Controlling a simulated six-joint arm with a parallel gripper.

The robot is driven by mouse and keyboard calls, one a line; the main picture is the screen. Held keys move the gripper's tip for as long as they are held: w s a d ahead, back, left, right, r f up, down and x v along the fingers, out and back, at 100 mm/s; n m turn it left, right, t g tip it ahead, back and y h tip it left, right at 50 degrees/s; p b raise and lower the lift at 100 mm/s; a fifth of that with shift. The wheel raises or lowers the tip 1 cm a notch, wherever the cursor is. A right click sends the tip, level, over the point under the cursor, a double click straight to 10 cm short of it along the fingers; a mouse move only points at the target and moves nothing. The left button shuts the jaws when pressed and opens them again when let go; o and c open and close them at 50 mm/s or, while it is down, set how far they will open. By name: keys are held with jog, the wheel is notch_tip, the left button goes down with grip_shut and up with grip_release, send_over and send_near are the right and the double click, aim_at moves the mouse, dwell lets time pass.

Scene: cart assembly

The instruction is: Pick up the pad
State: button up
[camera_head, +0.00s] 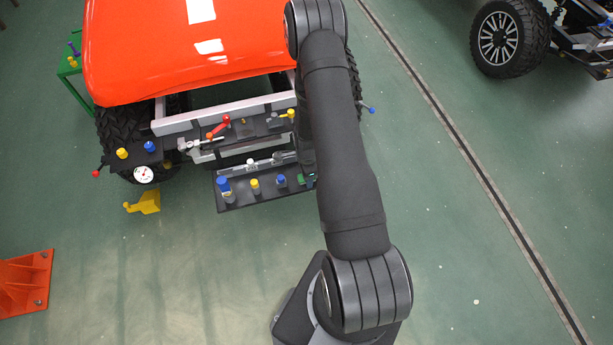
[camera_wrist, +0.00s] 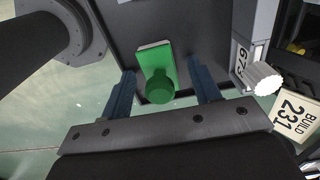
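The pad appears to be a green rectangular piece with a round green knob (camera_wrist: 159,72) in the middle of the wrist view. It lies against a dark plate (camera_wrist: 205,25). A small green patch (camera_head: 304,180) at the right end of the dark tray in the head view looks like the same piece. My gripper (camera_wrist: 161,66) is open, with its two blue fingers on either side of the green piece and visible gaps to both. Whether the fingertips reach its depth is unclear. In the head view my arm hides the gripper.
The dark tray (camera_head: 238,203) carries several blue and yellow knobs. An orange-bodied cart (camera_head: 130,60) stands behind it. In the wrist view, a white ribbed knob (camera_wrist: 263,79) and a "BUILD 231" label (camera_wrist: 294,115) lie right of the fingers. Green floor is free in front.

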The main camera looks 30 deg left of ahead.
jog(key=c, duration=0.9)
jog(key=shift+r, duration=0.15)
jog(key=shift+r, duration=0.6)
jog(key=r, duration=0.1)
jog(key=d+r, duration=0.1)
jog(key=r, duration=0.1)
jog(key=shift+w+r, duration=0.1)
jog(key=shift+r, duration=0.1)
jog(key=d+r, duration=0.2)
jog(key=d, duration=0.1)
jog(key=w+d+r, duration=0.1)
jog(key=d+r, duration=0.1)
jog(key=d, duration=0.2)
jog(key=d+r, duration=0.2)
jog(key=d, duration=0.1)
jog(key=shift+w+d+r, duration=0.1)
jog(key=shift+w+d, duration=0.05)
jog(key=shift+d, duration=0.15)
